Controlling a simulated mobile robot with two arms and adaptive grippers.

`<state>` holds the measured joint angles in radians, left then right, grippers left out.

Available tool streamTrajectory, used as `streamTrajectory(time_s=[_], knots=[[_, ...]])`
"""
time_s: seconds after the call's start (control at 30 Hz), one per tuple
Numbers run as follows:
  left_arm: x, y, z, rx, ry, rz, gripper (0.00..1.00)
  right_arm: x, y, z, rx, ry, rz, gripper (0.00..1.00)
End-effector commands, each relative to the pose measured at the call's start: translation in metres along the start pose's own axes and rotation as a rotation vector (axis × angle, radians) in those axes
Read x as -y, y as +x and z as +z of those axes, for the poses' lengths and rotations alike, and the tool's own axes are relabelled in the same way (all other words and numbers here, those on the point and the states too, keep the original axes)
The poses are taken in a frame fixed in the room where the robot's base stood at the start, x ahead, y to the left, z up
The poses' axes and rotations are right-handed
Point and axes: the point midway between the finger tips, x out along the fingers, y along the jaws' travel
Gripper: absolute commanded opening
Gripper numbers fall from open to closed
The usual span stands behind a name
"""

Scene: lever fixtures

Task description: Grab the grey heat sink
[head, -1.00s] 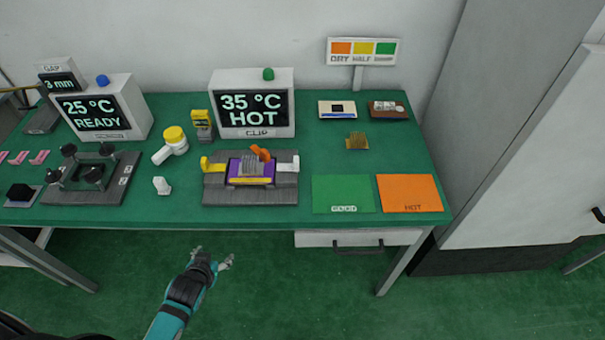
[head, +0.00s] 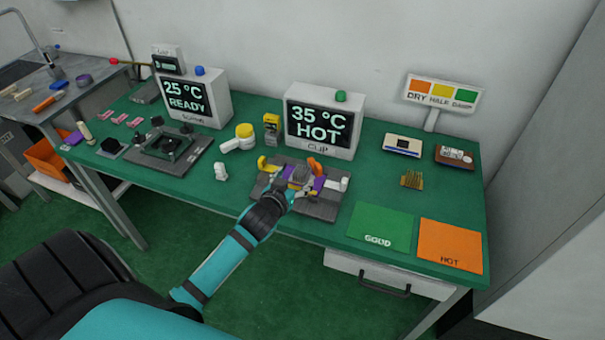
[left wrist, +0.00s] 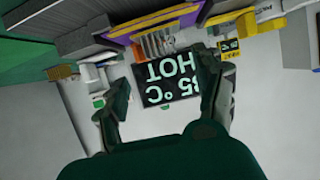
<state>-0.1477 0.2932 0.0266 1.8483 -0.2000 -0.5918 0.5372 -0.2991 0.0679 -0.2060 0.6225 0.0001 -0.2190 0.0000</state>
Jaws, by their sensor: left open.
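The grey heat sink (head: 299,174), a small finned block, sits on the purple board (head: 319,183) in the grey clip fixture (head: 322,208). My left gripper (head: 294,184) is open over the near side of the fixture and partly hides the heat sink in the head view. In the left wrist view the heat sink's fins (left wrist: 158,43) show at the top, beyond and between the open fingers (left wrist: 158,90). Nothing is between the fingers. My right gripper is not in view.
An orange lever (head: 315,165) stands beside the heat sink, with a yellow lever (head: 266,164) and a white lever (head: 333,184) at the fixture's sides. The 35 °C HOT display (head: 321,125) stands behind. Green (head: 379,228) and orange (head: 450,246) mats lie at right.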

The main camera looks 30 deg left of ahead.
Motion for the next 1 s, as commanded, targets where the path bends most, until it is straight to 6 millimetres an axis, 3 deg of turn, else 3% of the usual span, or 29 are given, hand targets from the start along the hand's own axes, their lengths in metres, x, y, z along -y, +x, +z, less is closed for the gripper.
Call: streamTrajectory(time_s=[0.1,0.3,0.63,1.0], knots=[[0.000,0.015,0.000,0.000,0.000,0.000,0.69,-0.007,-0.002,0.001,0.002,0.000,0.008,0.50],[0.000,0.026,0.000,-0.001,0.002,0.000,0.69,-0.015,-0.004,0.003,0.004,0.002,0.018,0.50],[0.004,0.066,0.004,0.000,0.001,0.000,0.69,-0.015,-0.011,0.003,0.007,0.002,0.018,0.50],[0.004,0.073,0.005,0.000,0.001,0.001,0.68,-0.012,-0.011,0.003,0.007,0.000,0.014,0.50]])
